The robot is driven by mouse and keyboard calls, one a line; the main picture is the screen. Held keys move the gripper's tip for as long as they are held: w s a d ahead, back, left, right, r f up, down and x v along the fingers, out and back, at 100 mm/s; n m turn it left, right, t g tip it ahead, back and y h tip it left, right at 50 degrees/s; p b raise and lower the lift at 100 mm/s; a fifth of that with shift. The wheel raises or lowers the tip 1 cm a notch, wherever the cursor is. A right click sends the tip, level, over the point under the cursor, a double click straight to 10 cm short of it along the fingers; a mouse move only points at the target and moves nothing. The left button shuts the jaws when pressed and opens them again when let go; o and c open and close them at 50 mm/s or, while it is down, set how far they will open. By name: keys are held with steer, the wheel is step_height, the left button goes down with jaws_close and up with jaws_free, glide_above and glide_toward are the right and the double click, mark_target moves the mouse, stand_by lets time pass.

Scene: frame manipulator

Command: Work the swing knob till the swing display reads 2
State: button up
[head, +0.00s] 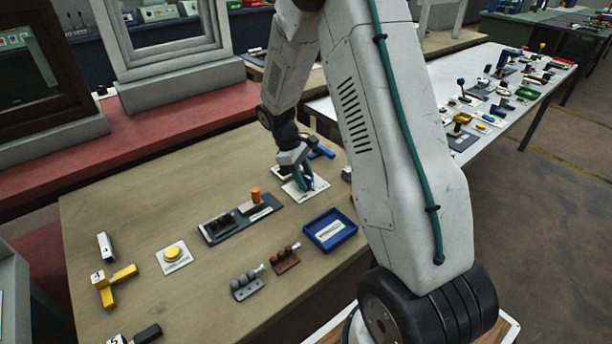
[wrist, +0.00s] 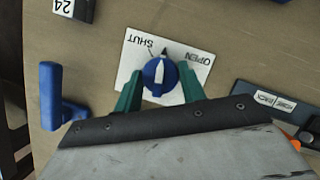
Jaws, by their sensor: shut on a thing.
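A round blue knob (wrist: 160,76) with a white pointer line sits on a white plate (wrist: 133,50) marked SHUT and OPEN. Its pointer line lies roughly between the two words. My gripper (wrist: 159,82) has its green fingers on either side of this knob, shut on it. In the head view my gripper (head: 303,180) is over the white plate (head: 292,190) near the table's far right part. A small block with a dark number like 24 (wrist: 72,8) is at the top left of the wrist view. I cannot read the word "swing" on anything.
A blue handle (wrist: 50,95) stands left of the plate, and a dark labelled panel (wrist: 275,100) is at right. In the head view a blue tray (head: 330,243), a yellow button (head: 175,253) and a dark panel with an orange knob (head: 255,194) share the table.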

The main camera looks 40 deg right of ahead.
steer(key=m+y, duration=0.1)
steer(key=m, duration=0.3)
steer(key=shift+w+d+m+y, duration=0.2)
steer(key=shift+m+y, duration=0.1)
steer(key=shift+y, duration=0.1)
steer(key=m+y, duration=0.2)
steer(key=m, duration=0.3)
steer(key=shift+d+r+m, duration=0.1)
steer(key=shift+m, duration=0.2)
steer(key=o, duration=1)
steer(key=shift+s, duration=0.1)
steer(key=v, duration=0.7)
steer(key=shift+w+d+r, duration=0.15)
steer(key=shift+w+r, duration=0.05)
steer(key=shift+r, duration=0.1)
